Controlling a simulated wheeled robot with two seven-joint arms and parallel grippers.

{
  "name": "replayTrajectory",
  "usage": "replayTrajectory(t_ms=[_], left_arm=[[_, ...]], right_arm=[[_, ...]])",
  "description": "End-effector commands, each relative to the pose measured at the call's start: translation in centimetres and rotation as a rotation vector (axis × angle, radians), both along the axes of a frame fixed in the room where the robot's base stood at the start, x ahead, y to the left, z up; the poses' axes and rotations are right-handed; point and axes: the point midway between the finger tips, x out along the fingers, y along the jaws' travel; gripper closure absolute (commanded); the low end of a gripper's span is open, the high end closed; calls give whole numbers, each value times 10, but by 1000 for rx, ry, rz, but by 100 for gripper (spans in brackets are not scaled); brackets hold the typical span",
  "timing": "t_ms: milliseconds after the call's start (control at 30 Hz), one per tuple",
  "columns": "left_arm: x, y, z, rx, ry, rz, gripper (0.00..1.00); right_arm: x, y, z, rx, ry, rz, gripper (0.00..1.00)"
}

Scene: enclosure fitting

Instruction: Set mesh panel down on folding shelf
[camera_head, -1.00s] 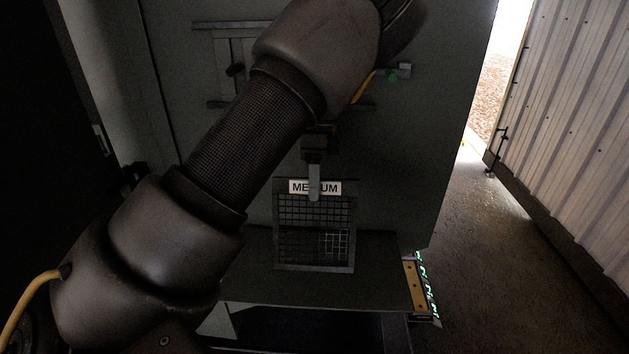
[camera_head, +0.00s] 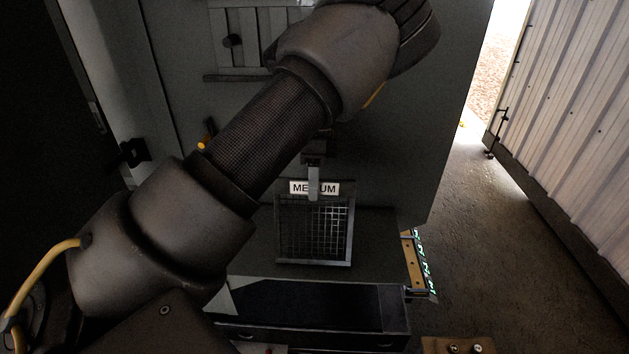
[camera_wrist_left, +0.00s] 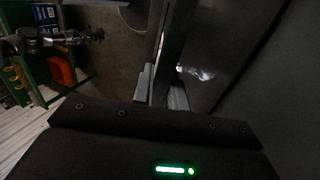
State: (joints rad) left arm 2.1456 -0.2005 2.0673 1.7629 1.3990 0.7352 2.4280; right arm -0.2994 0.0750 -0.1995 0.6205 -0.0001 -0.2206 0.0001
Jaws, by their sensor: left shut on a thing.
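The mesh panel (camera_head: 333,228) is a dark metal grid in a grey frame, with a white "MEDIUM" label at its top. My left gripper (camera_head: 313,184) is shut on its top edge, and a finger hides the middle of the label. The panel hangs roughly upright in front of the cabinet. Its lower edge overlaps the grey folding shelf (camera_head: 378,240) in the head view; I cannot tell if they touch. In the left wrist view my left gripper (camera_wrist_left: 161,92) is shut on the panel, seen nearly edge-on. My right gripper is not in view.
The grey cabinet face (camera_head: 405,120) rises behind the shelf. A dark box-like unit (camera_head: 310,308) sits below the shelf's front edge. A corrugated metal door (camera_head: 570,130) stands at the right, with open floor between. A red bin (camera_wrist_left: 61,70) shows in the left wrist view.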

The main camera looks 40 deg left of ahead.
Motion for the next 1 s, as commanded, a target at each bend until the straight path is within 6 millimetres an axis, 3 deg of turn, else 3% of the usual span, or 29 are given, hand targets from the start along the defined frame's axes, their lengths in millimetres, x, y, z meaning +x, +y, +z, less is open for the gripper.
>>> replayTrajectory(t_ms=[300,333,500,700,1000], left_arm=[[0,0,-1,0,0,0,100],[0,0,-1,0,0,0,82],[0,0,-1,0,0,1,60],[0,0,-1,0,0,1,60],[0,0,-1,0,0,1,24]], right_arm=[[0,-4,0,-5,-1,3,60],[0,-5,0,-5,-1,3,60],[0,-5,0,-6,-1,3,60],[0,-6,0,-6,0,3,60],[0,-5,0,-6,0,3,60]])
